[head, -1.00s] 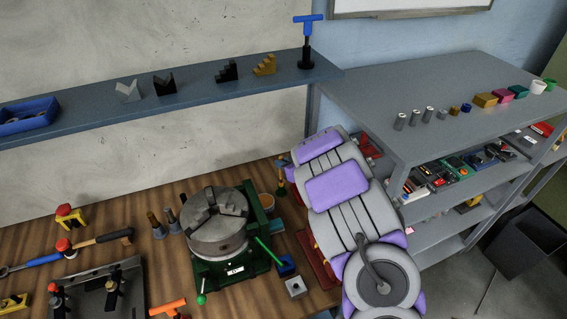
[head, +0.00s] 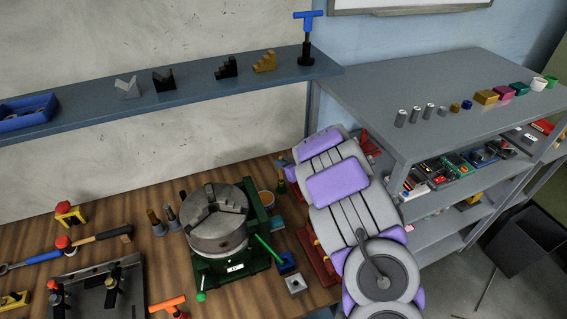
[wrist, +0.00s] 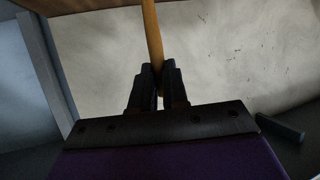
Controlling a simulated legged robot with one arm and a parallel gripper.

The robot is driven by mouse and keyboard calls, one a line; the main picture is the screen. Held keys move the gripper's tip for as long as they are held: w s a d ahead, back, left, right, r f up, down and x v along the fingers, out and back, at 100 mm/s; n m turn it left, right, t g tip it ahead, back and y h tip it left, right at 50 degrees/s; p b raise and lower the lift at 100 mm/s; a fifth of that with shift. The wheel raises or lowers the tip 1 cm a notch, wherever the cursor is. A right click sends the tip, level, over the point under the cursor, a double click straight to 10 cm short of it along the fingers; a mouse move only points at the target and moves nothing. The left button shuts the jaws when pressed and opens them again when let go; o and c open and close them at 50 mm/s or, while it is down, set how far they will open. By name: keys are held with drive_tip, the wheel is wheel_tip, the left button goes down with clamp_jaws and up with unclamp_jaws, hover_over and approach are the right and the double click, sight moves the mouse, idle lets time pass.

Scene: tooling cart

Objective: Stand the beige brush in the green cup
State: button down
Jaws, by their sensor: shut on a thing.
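My gripper (wrist: 158,82) is shut on a slim tan handle, which I take to be the beige brush (wrist: 151,35). The handle runs up between the two black fingers to the top edge of the wrist view. Its bristle end cannot be made out. In the head view my grey and purple arm hides most of the gripper. A small green, cup-like thing (head: 551,82) stands at the far right end of the grey cart top; it is too small to tell if it is the green cup. A dark green item (head: 281,187) shows beside my arm behind the chuck.
A chuck (head: 216,222) on a green base fills the bench left of my arm. A blue-grey shelf (head: 195,92) runs above the bench.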

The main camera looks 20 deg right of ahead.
drive_tip(key=shift+f, duration=0.9)
idle(1.8)
drive_tip(key=c, duration=0.7)
unclamp_jaws()
drive_tip(key=shift+o, duration=0.2)
wheel_tip(320, 180, up, 6)
drive_tip(key=p, duration=0.6)
idle(0.4)
